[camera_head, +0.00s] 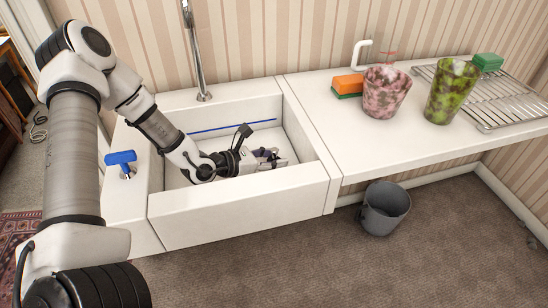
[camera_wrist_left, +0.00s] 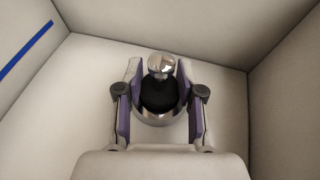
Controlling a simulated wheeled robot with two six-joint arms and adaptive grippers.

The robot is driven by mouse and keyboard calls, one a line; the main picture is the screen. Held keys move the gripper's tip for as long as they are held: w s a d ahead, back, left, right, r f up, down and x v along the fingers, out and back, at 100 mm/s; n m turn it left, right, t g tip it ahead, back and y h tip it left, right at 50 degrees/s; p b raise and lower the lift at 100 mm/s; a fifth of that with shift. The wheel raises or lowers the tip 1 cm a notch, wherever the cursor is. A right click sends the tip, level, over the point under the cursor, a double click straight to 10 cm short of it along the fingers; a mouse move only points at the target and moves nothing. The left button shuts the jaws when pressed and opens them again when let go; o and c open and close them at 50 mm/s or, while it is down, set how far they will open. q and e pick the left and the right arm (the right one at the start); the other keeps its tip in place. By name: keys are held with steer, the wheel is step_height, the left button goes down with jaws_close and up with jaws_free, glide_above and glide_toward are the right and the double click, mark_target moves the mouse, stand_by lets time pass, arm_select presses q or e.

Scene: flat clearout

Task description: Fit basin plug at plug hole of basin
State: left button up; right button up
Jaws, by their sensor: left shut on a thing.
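The white basin (camera_head: 235,207) is at the left of the counter, and my left gripper (camera_head: 268,155) reaches down inside it. In the left wrist view, my left gripper (camera_wrist_left: 160,88) is shut on the basin plug (camera_wrist_left: 160,66), its purple-lined fingers on either side. The plug shows a shiny chrome knob above a dark body. A chrome ring (camera_wrist_left: 160,119) shows around the dark area, at the plug hole. The plug is over the hole, but I cannot tell whether it is seated in it. In the head view the fingers hide the plug and hole. My right gripper is out of view.
A tall tap (camera_head: 198,65) stands behind the basin and a blue-handled valve (camera_head: 122,162) to its left. An orange sponge (camera_head: 348,84), two mottled cups (camera_head: 385,92) (camera_head: 451,92) and a wire rack (camera_head: 505,97) are on the right counter. A grey bucket (camera_head: 384,210) stands below.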

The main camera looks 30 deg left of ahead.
arm_select(q)
steer(key=shift+s+f, duration=0.1)
steer(key=shift+f, duration=0.3)
